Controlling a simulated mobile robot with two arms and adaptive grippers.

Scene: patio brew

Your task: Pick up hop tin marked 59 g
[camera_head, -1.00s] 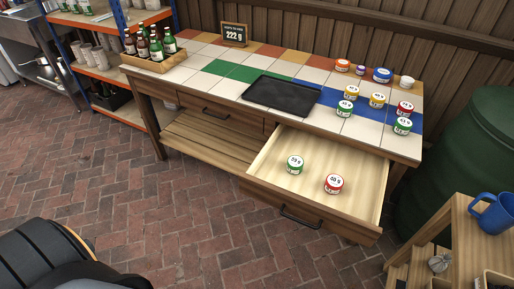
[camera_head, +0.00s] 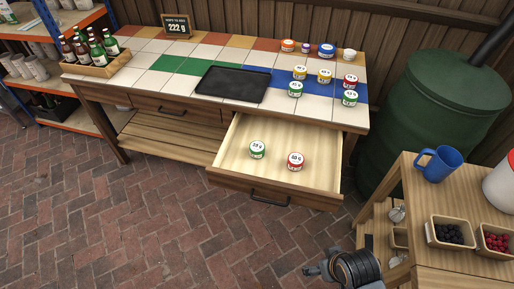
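The green-banded hop tin (camera_head: 257,149) with a white lid stands upright in the open drawer (camera_head: 235,155), left of the middle; its label looks like 59 g, most legibly in the earlier frame. A red-banded tin (camera_head: 295,161), whose label seems to read 60 g, stands just right of it, with a gap between. A dark ridged part of my arm with small grey pieces shows at the bottom edge, well in front of the drawer and apart from the tins. Whether its fingers are open or shut is not clear. My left gripper is out of view.
Several tins (camera_head: 324,76) stand on the tiled bench right of a black tray (camera_head: 233,84). A bottle crate (camera_head: 100,67) is at the bench's left end. A small wooden table (camera_head: 440,190) with a blue mug (camera_head: 437,164) and a green barrel (camera_head: 440,110) stand right. Brick floor before the drawer is clear.

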